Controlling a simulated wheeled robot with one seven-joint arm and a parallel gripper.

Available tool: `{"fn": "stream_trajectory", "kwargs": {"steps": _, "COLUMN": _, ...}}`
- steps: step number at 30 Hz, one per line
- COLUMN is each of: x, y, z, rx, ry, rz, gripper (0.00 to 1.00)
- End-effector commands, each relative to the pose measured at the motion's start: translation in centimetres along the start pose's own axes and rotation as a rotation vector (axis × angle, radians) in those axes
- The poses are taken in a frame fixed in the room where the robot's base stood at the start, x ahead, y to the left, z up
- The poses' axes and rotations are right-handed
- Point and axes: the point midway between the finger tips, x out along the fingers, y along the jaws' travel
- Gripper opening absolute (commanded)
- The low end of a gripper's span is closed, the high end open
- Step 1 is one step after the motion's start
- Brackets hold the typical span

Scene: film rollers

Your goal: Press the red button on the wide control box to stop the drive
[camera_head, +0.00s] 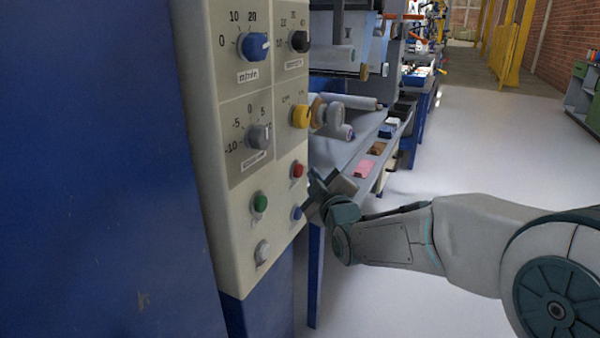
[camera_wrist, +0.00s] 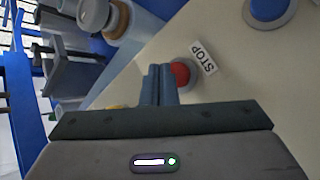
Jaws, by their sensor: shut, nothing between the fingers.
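The wide control box (camera_head: 225,180) has a cream face with knobs above and round buttons below, at the left of the head view. Its red button (camera_head: 298,170) sits at the right side, above a blue button (camera_head: 297,213). My gripper (camera_head: 316,186) is just right of the red button, with its fingers together and empty. In the wrist view the red button (camera_wrist: 180,74) shows beside a "STOP" label (camera_wrist: 203,58). The shut fingertips (camera_wrist: 159,70) are close beside the button and hide part of it. I cannot tell whether they touch it.
A green button (camera_head: 260,202) and a white button (camera_head: 262,251) sit lower left on the box. Rollers (camera_head: 335,115) and a workbench stand behind. The floor (camera_head: 470,150) at the right is clear.

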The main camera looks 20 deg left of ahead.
Motion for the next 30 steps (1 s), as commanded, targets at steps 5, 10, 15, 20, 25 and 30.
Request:
{"fn": "stream_trajectory", "kwargs": {"steps": 5, "x": -1.2, "y": 0.8, "z": 1.0, "rx": -0.002, "ry": -0.002, "rz": 0.003, "gripper": 0.00}}
{"fn": "stream_trajectory", "kwargs": {"steps": 10, "x": -2.4, "y": 1.8, "z": 1.9, "rx": -0.002, "ry": -0.002, "rz": 0.003, "gripper": 0.00}}
{"fn": "stream_trajectory", "kwargs": {"steps": 15, "x": -3.2, "y": 2.3, "z": 2.4, "rx": -0.001, "ry": -0.002, "rz": 0.001, "gripper": 0.00}}
{"fn": "stream_trajectory", "kwargs": {"steps": 20, "x": -3.3, "y": 2.4, "z": 2.5, "rx": 0.000, "ry": -0.001, "rz": 0.000, "gripper": 0.00}}
{"fn": "stream_trajectory", "kwargs": {"steps": 25, "x": -3.3, "y": 2.4, "z": 2.4, "rx": 0.000, "ry": -0.001, "rz": 0.000, "gripper": 0.00}}
{"fn": "stream_trajectory", "kwargs": {"steps": 30, "x": -3.3, "y": 2.4, "z": 2.4, "rx": 0.000, "ry": -0.001, "rz": 0.000, "gripper": 0.00}}
